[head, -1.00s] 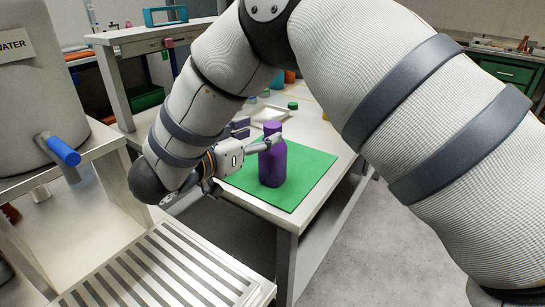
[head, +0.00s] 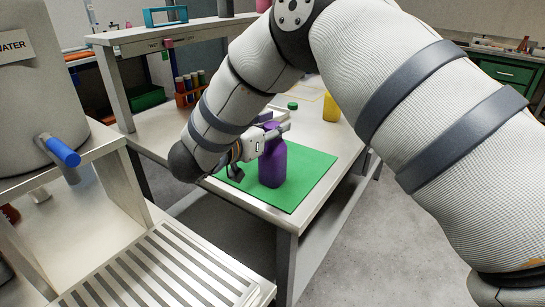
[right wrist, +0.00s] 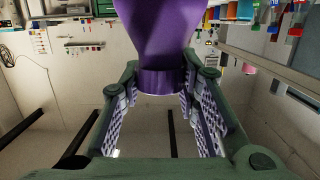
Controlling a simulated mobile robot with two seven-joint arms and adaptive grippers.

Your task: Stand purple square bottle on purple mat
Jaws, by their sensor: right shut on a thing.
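The purple square bottle (head: 273,168) stands upright on a green mat (head: 308,178) near the front corner of the workbench. My right gripper (head: 276,132) is at its top, shut on its neck and cap. In the right wrist view the bottle (right wrist: 162,35) comes in from the top, with its cap end between the two fingers of my right gripper (right wrist: 160,95). My right arm covers part of the bench behind. I see no purple mat. My left gripper is not in view.
A water tank (head: 35,95) with a blue tap stands at left, above a slatted metal tray (head: 160,270). A tube rack (head: 190,92), a green-capped item (head: 292,106) and a yellow bottle (head: 330,107) are farther back on the bench. The mat's right part is clear.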

